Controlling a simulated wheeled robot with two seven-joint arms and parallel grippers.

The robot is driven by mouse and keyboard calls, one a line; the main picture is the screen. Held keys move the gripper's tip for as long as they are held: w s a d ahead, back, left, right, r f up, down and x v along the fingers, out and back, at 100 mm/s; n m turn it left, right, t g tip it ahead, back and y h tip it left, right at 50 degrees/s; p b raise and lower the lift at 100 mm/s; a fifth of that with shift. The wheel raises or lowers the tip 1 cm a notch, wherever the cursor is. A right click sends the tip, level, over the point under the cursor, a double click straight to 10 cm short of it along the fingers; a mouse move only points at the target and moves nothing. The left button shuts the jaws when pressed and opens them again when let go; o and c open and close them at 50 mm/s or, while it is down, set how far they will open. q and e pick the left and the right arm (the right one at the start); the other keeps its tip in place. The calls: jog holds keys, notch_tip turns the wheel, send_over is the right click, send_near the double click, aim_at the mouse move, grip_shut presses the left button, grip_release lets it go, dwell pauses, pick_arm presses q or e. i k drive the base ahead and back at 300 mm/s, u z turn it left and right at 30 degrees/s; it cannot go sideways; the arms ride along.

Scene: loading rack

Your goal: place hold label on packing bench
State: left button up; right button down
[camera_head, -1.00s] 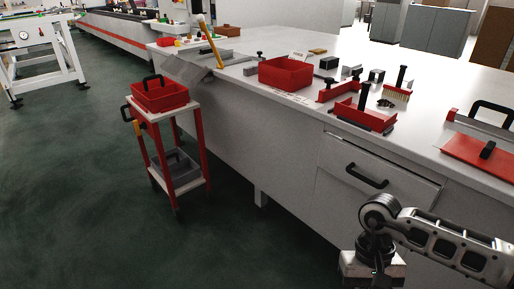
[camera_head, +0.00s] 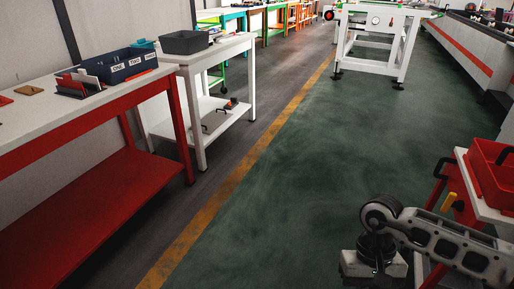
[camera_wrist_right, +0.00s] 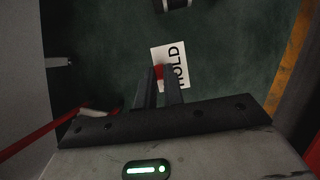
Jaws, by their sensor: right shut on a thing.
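The hold label (camera_wrist_right: 175,58) is a white card with black "HOLD" lettering in the right wrist view. My right gripper (camera_wrist_right: 160,76) is shut on its near edge, with a small red piece between the fingertips. The card hangs over the green floor, clear of any bench. In the head view my right arm's wrist (camera_head: 375,262) is at the lower right; fingers and label are hidden there. My left gripper is not in view. A red-framed bench (camera_head: 75,130) with a pale top stands at left; I cannot tell whether it is the packing bench.
A dark bin with white labels (camera_head: 128,66) stands on the red-framed bench. A white table (camera_head: 225,50) with a grey tray (camera_head: 184,42) is beyond it. A red tray (camera_head: 492,172) on a cart is close at right. Green floor (camera_head: 310,150) lies open ahead.

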aim_at(36, 108)
jog(key=u, duration=0.85)
jog(key=i, duration=1.75)
jog(key=u, duration=1.85)
jog(key=i, duration=0.25)
jog(key=u, duration=0.1)
